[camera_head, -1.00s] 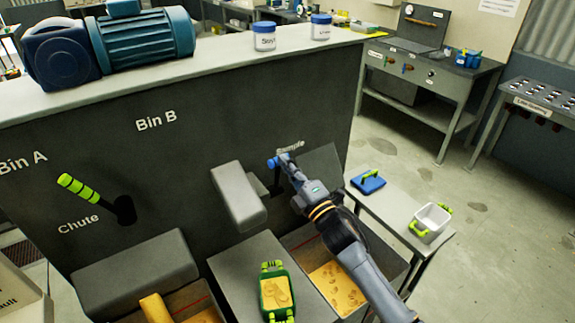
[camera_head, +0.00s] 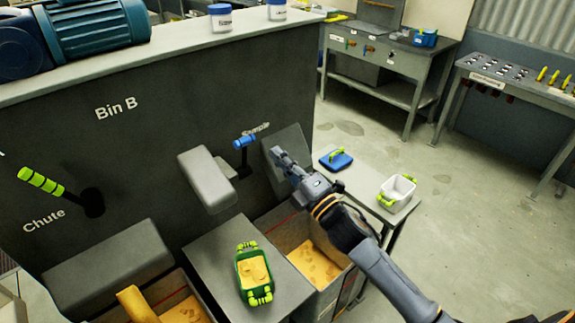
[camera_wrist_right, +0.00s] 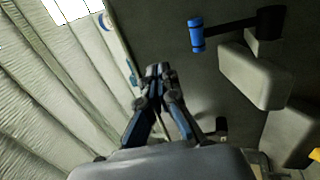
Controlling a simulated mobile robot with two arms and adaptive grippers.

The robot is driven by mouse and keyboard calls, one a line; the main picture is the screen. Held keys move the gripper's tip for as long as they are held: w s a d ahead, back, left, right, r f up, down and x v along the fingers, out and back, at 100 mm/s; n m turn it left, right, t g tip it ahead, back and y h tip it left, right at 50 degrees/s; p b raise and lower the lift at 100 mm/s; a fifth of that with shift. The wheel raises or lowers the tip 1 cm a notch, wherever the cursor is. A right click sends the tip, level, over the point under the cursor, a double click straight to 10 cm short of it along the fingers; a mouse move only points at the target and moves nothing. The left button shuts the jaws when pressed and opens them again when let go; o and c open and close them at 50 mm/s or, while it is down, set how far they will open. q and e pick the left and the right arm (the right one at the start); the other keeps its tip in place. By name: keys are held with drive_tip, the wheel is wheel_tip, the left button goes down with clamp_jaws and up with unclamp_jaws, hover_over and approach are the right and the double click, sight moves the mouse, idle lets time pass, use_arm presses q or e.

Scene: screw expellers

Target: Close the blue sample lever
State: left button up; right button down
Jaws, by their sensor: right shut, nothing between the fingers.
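The blue sample lever (camera_head: 244,142) stands out from the dark machine wall just below the "Sample" label. In the right wrist view the lever's blue handle (camera_wrist_right: 196,35) and its black arm show at the upper right. My right gripper (camera_head: 279,156) is shut and empty. It is to the right of and a little below the lever handle in the head view, apart from it. In the wrist view the closed fingers (camera_wrist_right: 157,72) point up the picture, with the lever off to their right. My left gripper is not in view.
A grey spout (camera_head: 207,180) juts out left of the lever. A green container (camera_head: 253,272) with yellow material sits on the grey block below. A side table to the right holds a blue lid (camera_head: 336,160) and a white container (camera_head: 397,190). A green-striped chute lever (camera_head: 45,183) is at left.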

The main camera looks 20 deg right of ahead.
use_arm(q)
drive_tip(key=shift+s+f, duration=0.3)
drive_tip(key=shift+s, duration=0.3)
use_arm(e)
drive_tip(key=s, duration=0.2)
drive_tip(key=s+r, duration=0.1)
drive_tip(key=shift+d, duration=0.4)
drive_tip(key=shift+f, duration=0.1)
